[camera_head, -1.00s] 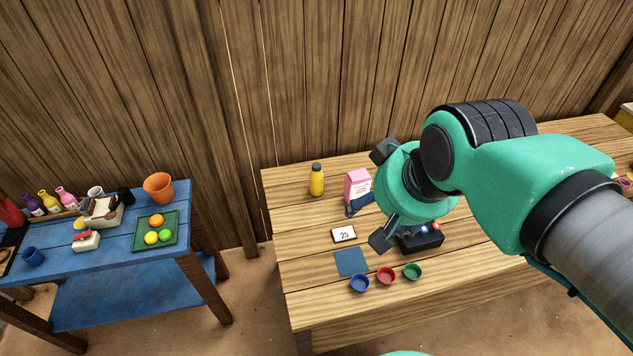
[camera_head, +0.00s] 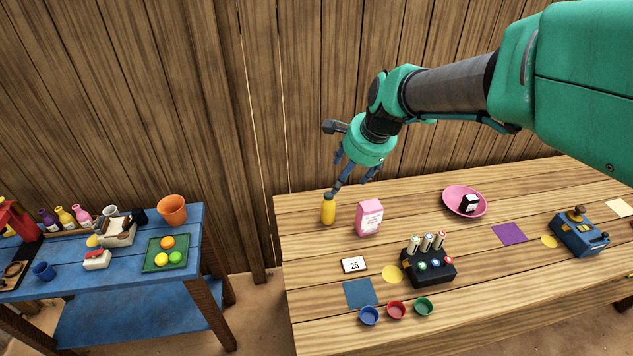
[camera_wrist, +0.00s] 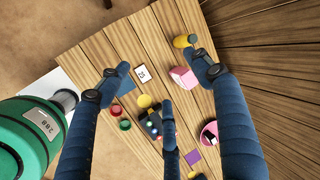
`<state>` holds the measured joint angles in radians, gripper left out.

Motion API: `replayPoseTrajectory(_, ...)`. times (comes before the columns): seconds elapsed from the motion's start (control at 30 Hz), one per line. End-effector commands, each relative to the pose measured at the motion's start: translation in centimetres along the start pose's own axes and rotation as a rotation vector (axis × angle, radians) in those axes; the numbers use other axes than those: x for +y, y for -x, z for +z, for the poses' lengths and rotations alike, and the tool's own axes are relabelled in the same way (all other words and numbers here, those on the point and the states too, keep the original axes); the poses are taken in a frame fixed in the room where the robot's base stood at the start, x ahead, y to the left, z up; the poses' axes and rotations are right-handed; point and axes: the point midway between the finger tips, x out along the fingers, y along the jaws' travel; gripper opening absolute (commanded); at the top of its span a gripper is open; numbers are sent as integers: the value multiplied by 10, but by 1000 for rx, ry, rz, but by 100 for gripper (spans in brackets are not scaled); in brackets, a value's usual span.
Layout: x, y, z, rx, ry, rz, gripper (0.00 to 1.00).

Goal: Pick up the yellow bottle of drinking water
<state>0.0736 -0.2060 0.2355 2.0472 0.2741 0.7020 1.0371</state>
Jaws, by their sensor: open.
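The yellow bottle (camera_head: 328,210) with a dark cap stands upright at the far left corner of the wooden table (camera_head: 310,290). In the wrist view the yellow bottle (camera_wrist: 182,41) shows near the top, beside the tip of the right-hand finger. My gripper (camera_head: 352,172) is open and empty, above and slightly right of the bottle in the head view. Its spread fingers (camera_wrist: 160,85) frame the table from above in the wrist view. I cannot tell the exact gap between the fingers and the bottle.
A pink carton (camera_head: 369,218) stands just right of the bottle. A card marked 25 (camera_head: 354,265), a black holder (camera_head: 430,270), a pink bowl (camera_head: 465,201) and small cups (camera_head: 397,309) are on the table. A plank wall rises behind. A blue table (camera_head: 130,262) stands at left.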

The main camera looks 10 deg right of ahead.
Motion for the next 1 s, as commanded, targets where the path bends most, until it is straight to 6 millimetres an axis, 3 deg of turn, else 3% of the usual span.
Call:
replayPoseTrajectory(0.2,-32,-61,-26,-24,-302,17,65)
replayPoseTrajectory(0.5,-61,-152,-62,-41,-724,43,65)
replayPoseTrajectory(0.8,-70,-245,-96,-41,-1121,71,65)
replayPoseTrajectory(1.0,-70,-278,-108,-37,-1265,78,65)
